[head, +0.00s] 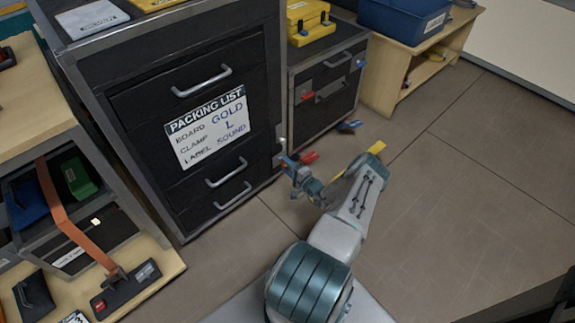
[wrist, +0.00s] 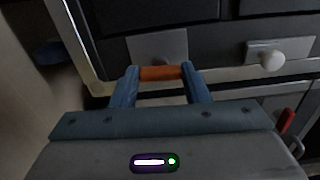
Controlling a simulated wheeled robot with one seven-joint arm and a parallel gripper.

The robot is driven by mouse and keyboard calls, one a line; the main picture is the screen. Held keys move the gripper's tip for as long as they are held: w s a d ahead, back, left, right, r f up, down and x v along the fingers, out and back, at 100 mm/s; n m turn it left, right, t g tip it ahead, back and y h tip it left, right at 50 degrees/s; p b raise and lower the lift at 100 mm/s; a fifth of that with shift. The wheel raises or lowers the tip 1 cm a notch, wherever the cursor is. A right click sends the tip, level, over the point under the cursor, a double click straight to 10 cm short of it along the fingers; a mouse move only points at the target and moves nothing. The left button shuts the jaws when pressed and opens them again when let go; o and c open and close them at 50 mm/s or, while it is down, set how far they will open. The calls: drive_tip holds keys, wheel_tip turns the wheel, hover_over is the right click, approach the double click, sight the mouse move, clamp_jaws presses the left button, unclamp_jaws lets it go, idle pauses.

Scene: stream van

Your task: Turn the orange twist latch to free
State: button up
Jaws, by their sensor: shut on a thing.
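The orange twist latch (wrist: 161,73) shows in the wrist view as a short orange bar on a grey plate (wrist: 158,46) at the edge of the dark cabinet. It lies crosswise in the picture. My gripper (wrist: 160,74) has its two blue fingers at the bar's two ends and is shut on it. In the head view my gripper (head: 285,161) is at the right front edge of the tall black drawer cabinet (head: 215,75). I cannot make out the latch there; the gripper covers that spot.
A white knob (wrist: 272,61) sits on a similar plate beside the latch. A packing list (head: 209,128) is on the cabinet front. A lower black case (head: 328,85) with red and blue handles stands to the right. A wooden shelf (head: 388,58) stands beyond. The floor at right is clear.

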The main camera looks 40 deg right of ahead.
drive_tip(key=shift+n, duration=0.4)
drive_tip(key=o, duration=1)
drive_tip(key=shift+s, duration=0.1)
drive_tip(key=s+p, duration=0.1)
drive_tip(key=s, duration=0.3)
drive_tip(key=s+p, duration=0.1)
drive_tip(key=s, duration=0.4)
drive_tip(key=s+d+p, duration=0.1)
drive_tip(key=s, duration=0.3)
drive_tip(key=shift+s+p, duration=0.3)
drive_tip(key=shift+s, duration=0.05)
